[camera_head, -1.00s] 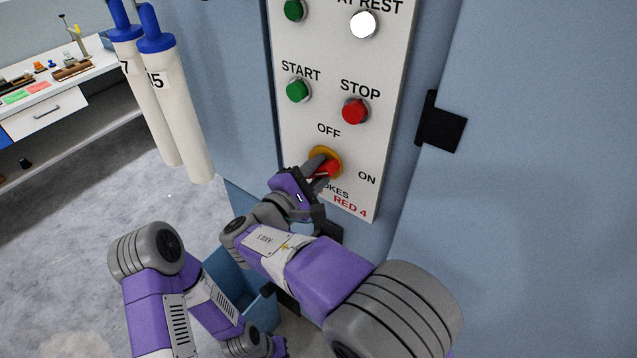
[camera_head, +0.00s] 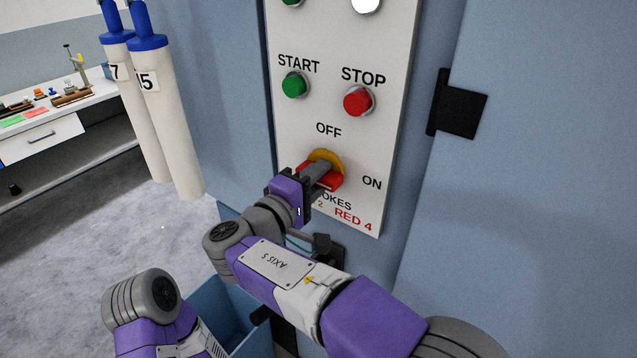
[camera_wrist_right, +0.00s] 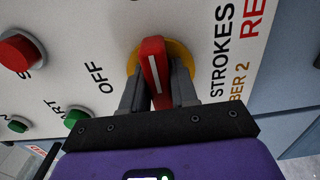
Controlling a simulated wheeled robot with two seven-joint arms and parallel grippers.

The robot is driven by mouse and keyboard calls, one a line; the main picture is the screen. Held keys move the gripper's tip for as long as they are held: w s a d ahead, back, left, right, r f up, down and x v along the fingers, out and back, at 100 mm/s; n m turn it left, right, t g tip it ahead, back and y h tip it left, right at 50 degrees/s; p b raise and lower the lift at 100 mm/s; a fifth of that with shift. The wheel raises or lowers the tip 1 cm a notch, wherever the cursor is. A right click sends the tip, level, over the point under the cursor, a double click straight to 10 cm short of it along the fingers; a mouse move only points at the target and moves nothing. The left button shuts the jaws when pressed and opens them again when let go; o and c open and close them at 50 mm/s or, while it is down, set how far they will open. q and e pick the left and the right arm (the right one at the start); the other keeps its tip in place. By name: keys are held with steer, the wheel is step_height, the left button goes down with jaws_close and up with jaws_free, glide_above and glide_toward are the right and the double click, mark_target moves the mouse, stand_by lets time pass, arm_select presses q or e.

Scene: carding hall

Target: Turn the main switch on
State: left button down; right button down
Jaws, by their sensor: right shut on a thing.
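The main switch is a red handle on a yellow disc (camera_head: 325,158), low on the white panel between the words OFF and ON. In the right wrist view the red handle (camera_wrist_right: 152,62) carries a white line and stands between the two grey fingers. The handle lies roughly across the panel, along its width, with one end toward the ON side; the word ON is outside the wrist view. My right gripper (camera_head: 318,172) is shut on the handle and covers part of it in the head view. My left gripper is out of view; only links of that arm show.
Above the switch are a green START button (camera_head: 294,85) and a red STOP button (camera_head: 358,101). A black bracket (camera_head: 458,104) juts out to the right. White cylinders with blue caps (camera_head: 165,110) hang at left. A blue bin (camera_head: 222,305) is below.

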stand_by(0.4)
steer(key=c, duration=1)
jaws_free()
steer(key=shift+o, duration=0.2)
steer(key=v, duration=0.7)
steer(key=shift+s+a+p, duration=0.2)
steer(key=shift+s+p, duration=0.05)
steer(key=shift+p, duration=0.15)
